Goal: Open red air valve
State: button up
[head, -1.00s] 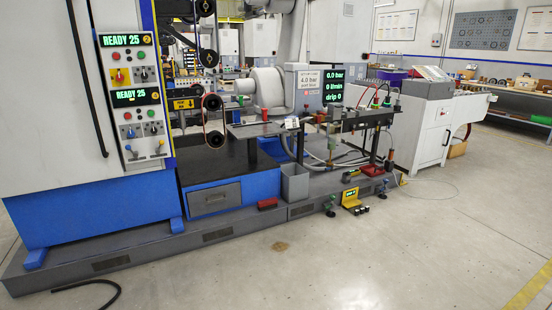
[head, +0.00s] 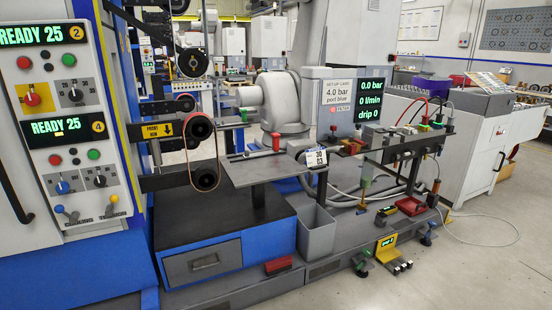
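My gripper is not in view. A dark rail (head: 408,143) carries several small fittings and hoses, right of centre. The black display (head: 368,100) reads 0.0 bar, 0 l/min, drip 0. The card (head: 338,93) beside it reads 4.0 bar, port blue.
A control panel (head: 60,120) with two READY 25 displays is at left. A grey bin (head: 316,231), a red block (head: 278,265) and a yellow bracket (head: 386,245) stand low in front. A white cabinet (head: 485,150) is at right. The floor at front right is clear.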

aim_at(351, 139)
jog(key=i+z, duration=0.35)
jog(key=i, duration=1.15)
jog(key=i+j, duration=0.15)
jog(key=i, duration=0.25)
jog(key=i+j+z, duration=0.15)
jog(key=i, duration=0.25)
jog(key=i+j, duration=0.15)
jog(key=i, duration=0.25)
